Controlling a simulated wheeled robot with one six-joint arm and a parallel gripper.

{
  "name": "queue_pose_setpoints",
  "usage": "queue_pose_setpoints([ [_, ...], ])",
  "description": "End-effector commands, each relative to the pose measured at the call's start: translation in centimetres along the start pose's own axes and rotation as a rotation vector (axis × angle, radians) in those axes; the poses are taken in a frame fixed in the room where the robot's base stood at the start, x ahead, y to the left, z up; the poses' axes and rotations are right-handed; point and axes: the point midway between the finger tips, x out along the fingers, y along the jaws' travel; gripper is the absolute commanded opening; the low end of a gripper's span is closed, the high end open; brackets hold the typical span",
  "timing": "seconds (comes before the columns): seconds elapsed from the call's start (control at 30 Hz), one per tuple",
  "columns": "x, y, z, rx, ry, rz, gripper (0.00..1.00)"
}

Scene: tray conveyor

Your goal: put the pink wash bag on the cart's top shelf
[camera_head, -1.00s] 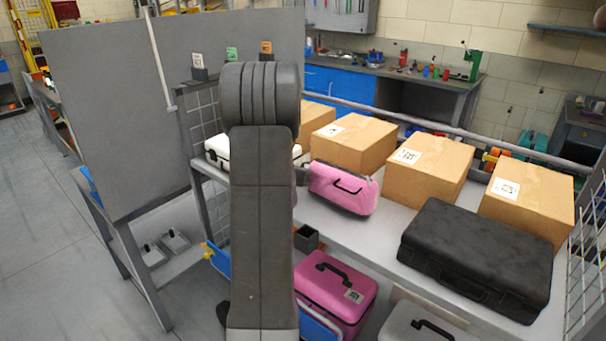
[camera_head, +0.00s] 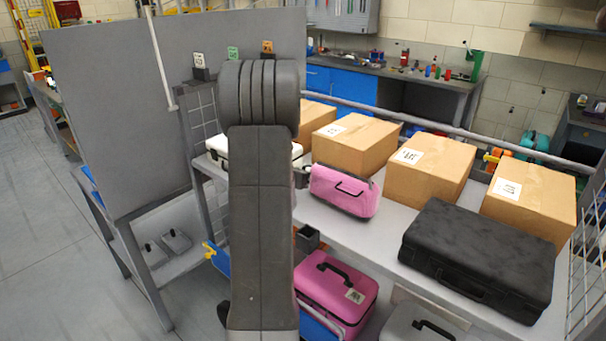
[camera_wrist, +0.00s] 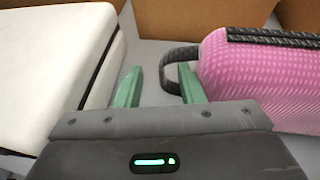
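The pink wash bag (camera_head: 345,194) lies on a long grey upper surface (camera_head: 391,223), in front of the cardboard boxes. It has a dark zip strip and a dark strap loop. In the wrist view the bag (camera_wrist: 265,80) is at the right, with its loop (camera_wrist: 178,62) pointing left. My gripper (camera_wrist: 158,84) has green fingers spread apart with nothing between them. The right finger is at the loop; I cannot tell whether they touch. In the head view my arm hides most of the gripper. I cannot tell which surface is the cart's top shelf.
A white case (camera_wrist: 55,70) stands close to the left of my gripper. Several cardboard boxes (camera_head: 428,170) line the back. A black case (camera_head: 478,258) lies to the right. A pink hard case (camera_head: 338,290) and a grey case (camera_head: 410,325) are lower down. A grey panel (camera_head: 120,110) stands left.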

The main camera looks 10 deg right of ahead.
Motion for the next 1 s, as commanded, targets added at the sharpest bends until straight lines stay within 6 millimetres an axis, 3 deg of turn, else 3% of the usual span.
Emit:
queue_pose_setpoints([
  [0.3, -6.2, 0.1, -0.1, 0.001, -0.002, 0.003, 0.35],
  [0.5, -9.3, 0.1, -0.1, 0.0, -0.001, 0.003, 0.35],
  [0.7, -10.6, 0.0, -0.1, 0.001, 0.0, 0.0, 0.35],
  [1.0, -10.7, 0.0, 0.0, 0.001, 0.0, -0.001, 0.35],
])
